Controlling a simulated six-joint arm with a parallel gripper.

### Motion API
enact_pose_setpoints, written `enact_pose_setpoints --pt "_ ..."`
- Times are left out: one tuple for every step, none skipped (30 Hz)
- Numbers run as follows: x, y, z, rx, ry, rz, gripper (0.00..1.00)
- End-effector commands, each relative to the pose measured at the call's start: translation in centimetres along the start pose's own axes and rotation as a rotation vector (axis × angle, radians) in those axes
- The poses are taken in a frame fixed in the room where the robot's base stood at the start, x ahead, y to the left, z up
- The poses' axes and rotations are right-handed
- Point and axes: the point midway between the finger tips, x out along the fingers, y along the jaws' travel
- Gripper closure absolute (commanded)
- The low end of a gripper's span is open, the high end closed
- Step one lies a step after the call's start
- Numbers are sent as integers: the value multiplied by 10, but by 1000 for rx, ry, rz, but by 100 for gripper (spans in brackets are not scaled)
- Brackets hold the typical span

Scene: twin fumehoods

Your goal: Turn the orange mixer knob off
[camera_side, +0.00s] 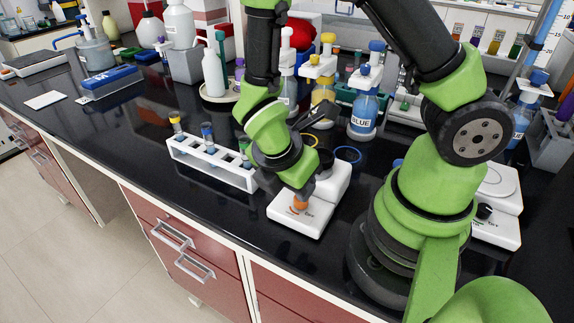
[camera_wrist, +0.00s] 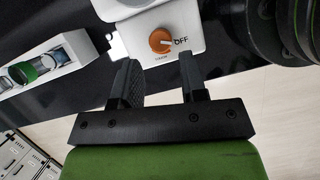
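The white mixer (camera_side: 292,222) stands near the front edge of the black bench. Its orange knob (camera_side: 299,205) is on the front face, partly hidden by my gripper in the side view. In the wrist view the orange knob (camera_wrist: 162,40) is round with a pale pointer mark, and the printed word OFF is just to its right. The pointer seems to lean toward OFF, but its exact angle is hard to tell. My gripper (camera_wrist: 156,60) is open, its two black fingers apart and empty. The knob lies just beyond the gap between the fingertips, seemingly not gripped.
A white tube rack (camera_side: 210,165) with capped tubes stands left of the mixer. A second white device (camera_side: 495,232) with a black knob is at the right, beyond my base. A bottle labelled BLUE (camera_side: 364,113) and other bottles stand behind.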

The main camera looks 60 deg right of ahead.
Motion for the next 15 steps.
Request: enact_pose_setpoints --pt "-9 2 0 4 1 10 61" --pt "-14 2 0 3 1 10 61" --pt "-20 2 0 4 1 9 61" --pt "-23 1 0 3 3 7 61" --pt "-27 1 -1 2 4 5 61" --pt "-33 2 0 2 2 8 61" --pt "-36 1 0 3 1 7 61" --pt "-39 1 0 1 0 7 61" --pt "-42 1 0 1 0 6 61" --pt "-44 1 0 0 0 5 61" --pt "-46 1 0 0 0 4 61" --pt "-47 0 0 -1 0 3 61" --pt "-48 0 0 -1 0 2 61" --pt "-48 0 0 -1 0 1 61" --pt "-48 0 0 -1 0 0 61"
